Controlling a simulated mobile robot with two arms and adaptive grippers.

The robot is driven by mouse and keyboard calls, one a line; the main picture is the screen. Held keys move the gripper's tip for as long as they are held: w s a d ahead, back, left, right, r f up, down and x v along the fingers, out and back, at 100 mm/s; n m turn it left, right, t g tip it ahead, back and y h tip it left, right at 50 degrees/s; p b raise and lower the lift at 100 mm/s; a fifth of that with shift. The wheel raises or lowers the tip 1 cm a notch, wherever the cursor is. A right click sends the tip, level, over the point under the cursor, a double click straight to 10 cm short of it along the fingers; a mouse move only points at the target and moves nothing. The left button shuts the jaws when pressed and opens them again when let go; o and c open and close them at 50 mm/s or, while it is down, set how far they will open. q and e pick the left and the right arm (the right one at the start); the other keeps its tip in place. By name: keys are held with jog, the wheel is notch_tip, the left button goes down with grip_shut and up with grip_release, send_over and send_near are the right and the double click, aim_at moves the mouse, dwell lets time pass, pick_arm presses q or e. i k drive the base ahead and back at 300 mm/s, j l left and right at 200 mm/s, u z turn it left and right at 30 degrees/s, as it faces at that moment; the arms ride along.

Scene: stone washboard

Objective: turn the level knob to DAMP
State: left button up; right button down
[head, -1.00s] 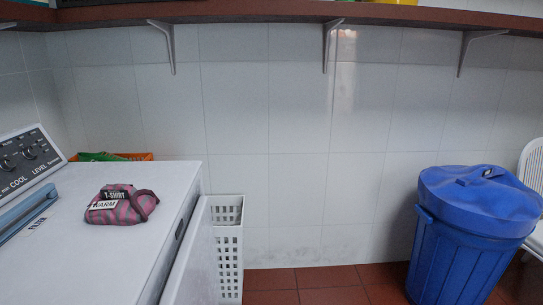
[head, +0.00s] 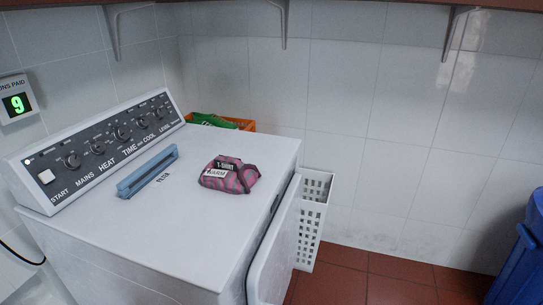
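The dryer's slanted control panel (head: 105,140) carries a row of dark knobs with printed names below them. The level knob (head: 160,112) is the one at the far right end of the row, above the word LEVEL. Its pointer and the setting marks around it are too small to read. The knob above COOL (head: 143,121) is just to its left. Neither of my grippers shows in the view.
A pink striped T-shirt (head: 238,180) with a WARM label and a blue filter handle (head: 147,172) are on the dryer top (head: 210,230). The dryer door (head: 272,255) stands open beside a white basket (head: 312,215). A blue bin (head: 520,260) is at right; a lit "9" display (head: 17,103) hangs at left.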

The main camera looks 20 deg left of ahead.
aim_at(158, 114)
jog(key=u, duration=1.3)
